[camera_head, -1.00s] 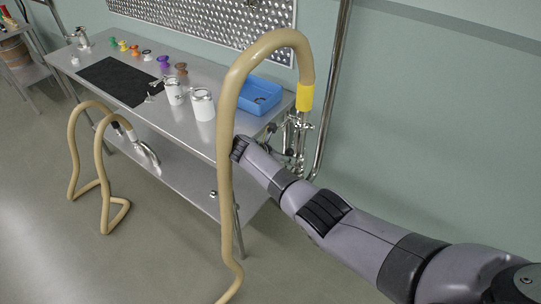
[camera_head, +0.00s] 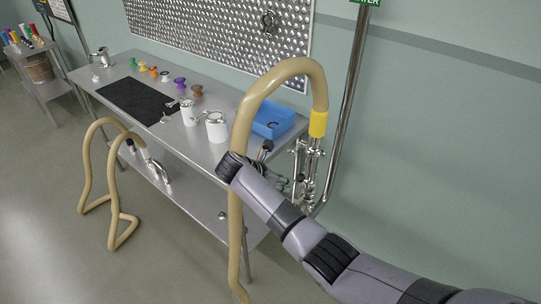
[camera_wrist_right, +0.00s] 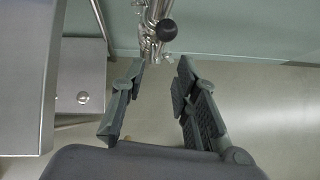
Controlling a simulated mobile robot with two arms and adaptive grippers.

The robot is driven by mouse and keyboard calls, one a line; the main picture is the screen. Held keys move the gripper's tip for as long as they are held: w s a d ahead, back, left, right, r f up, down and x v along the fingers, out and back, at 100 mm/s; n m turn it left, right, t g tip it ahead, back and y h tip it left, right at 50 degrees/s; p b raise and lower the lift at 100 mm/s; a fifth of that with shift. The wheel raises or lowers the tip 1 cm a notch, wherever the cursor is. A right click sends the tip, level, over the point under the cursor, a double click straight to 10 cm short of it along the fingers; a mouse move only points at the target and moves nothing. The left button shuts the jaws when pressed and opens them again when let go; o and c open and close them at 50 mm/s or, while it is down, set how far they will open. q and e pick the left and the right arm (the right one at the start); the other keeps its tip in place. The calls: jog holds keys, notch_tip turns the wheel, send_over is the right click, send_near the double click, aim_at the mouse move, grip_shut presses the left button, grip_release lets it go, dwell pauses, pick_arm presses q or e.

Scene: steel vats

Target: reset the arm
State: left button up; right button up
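My right arm reaches in from the lower right in the head view. Its gripper (camera_head: 283,180) is partly hidden behind the wrist, beside the end of the steel table. In the right wrist view the two fingers of that gripper (camera_wrist_right: 155,92) stand apart with nothing between them. Steel pipework with a black round knob (camera_wrist_right: 167,29) lies beyond the fingertips. My left gripper is in neither view.
A tan hose (camera_head: 243,115) with a yellow collar (camera_head: 318,123) arches close by my right wrist. The steel table (camera_head: 175,135) holds a blue bin (camera_head: 273,121), white canisters (camera_head: 215,127) and a black mat (camera_head: 137,98). The floor at the lower left is mostly clear.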

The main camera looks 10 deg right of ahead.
jog(key=s+f+m+g+y+b, duration=0.1)
jog(key=s+f+m+y, duration=0.1)
jog(key=s+f, duration=0.65)
jog(key=s+d+f+m+y+b, duration=0.1)
jog(key=s+f+m, duration=0.25)
jog(key=f, duration=1.05)
jog(key=s+f+m+g+y+b, duration=0.1)
jog(key=s+f+m+y, duration=0.1)
jog(key=s+f, duration=0.7)
pick_arm(q)
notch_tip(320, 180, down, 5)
jog(key=shift+b, duration=1)
pick_arm(e)
jog(key=s+d+f+m+y, duration=0.1)
jog(key=s+f+m, duration=0.3)
jog(key=s, duration=0.7)
jog(key=s+d+f+m+y, duration=0.1)
jog(key=s+d+f+m, duration=0.1)
jog(key=s+f+m, duration=0.3)
jog(key=s+d+f+m+g+y, duration=0.1)
jog(key=s+f+m, duration=0.3)
jog(key=s+f, duration=0.6)
jog(key=s, duration=0.9)
jog(key=shift+s+d+f, duration=0.15)
jog(key=shift+d+f, duration=0.05)
jog(key=shift+d, duration=0.15)
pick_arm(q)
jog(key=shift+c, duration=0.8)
pick_arm(e)
jog(key=shift+m, duration=0.25)
